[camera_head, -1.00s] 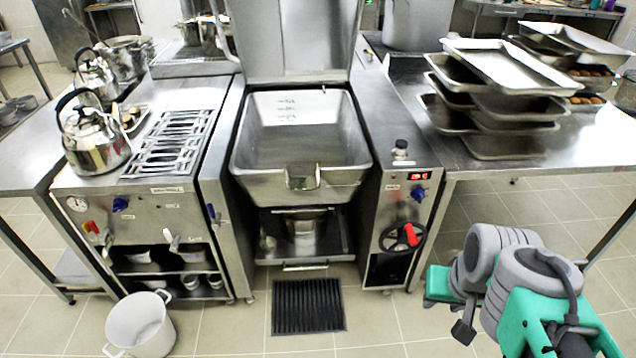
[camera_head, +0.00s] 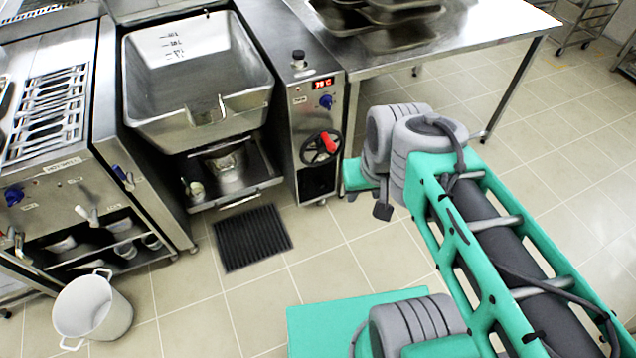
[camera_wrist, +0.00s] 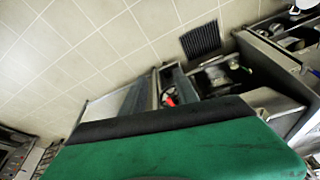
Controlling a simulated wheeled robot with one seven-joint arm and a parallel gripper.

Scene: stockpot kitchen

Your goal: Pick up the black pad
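The black pad (camera_head: 251,237) is a dark ribbed rectangle lying flat on the tiled floor in front of the tilting pan, in the head view. It also shows in the wrist view (camera_wrist: 201,40), near the top, apart from anything of mine. In the wrist view a large green and black part of mine fills the lower half.
A white pot (camera_head: 92,307) stands on the floor left of the pad. The tilting pan (camera_head: 196,82) and its control cabinet (camera_head: 313,130) with a red-handled wheel stand behind it. A steel table (camera_head: 470,35) with trays is behind my arm. Floor right of the arm is clear.

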